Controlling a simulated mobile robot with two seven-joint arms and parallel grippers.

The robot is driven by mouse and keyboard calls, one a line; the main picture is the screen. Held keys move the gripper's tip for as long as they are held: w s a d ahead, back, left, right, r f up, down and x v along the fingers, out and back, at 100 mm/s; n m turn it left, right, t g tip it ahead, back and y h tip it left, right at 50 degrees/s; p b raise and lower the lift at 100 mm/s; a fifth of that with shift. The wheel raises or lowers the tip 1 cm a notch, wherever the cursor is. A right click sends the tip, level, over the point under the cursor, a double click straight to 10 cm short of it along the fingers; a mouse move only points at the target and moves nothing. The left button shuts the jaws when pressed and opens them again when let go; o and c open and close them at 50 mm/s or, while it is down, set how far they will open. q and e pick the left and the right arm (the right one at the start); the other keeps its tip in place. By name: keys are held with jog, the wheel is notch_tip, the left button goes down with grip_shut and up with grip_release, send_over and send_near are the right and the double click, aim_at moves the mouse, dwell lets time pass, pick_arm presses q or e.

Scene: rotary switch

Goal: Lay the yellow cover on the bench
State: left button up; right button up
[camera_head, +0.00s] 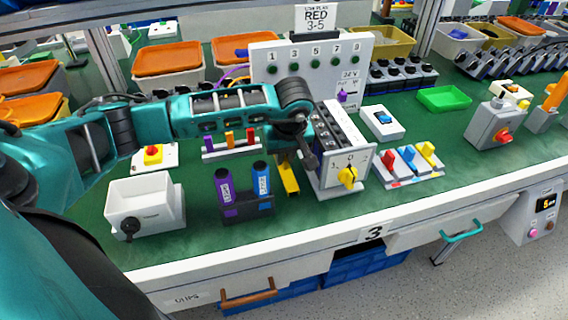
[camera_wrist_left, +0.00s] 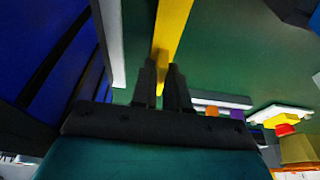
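The yellow cover is a narrow yellow strip (camera_head: 288,178) at the middle of the bench, between the purple and blue bottles and the rotary switch box. My left gripper (camera_head: 297,150) is just above it, partly hidden by its own wrist. In the left wrist view the yellow cover (camera_wrist_left: 174,30) runs from the top of the picture down between the two fingers (camera_wrist_left: 163,80), which are shut on it. I cannot tell whether its lower end touches the green bench top (camera_head: 330,222). My right gripper is not in view.
A white box with a black knob (camera_head: 146,203) is further left. Bare green bench lies in front.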

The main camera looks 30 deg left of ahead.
pick_arm(q)
grip_shut()
jog(key=shift+r, duration=0.1)
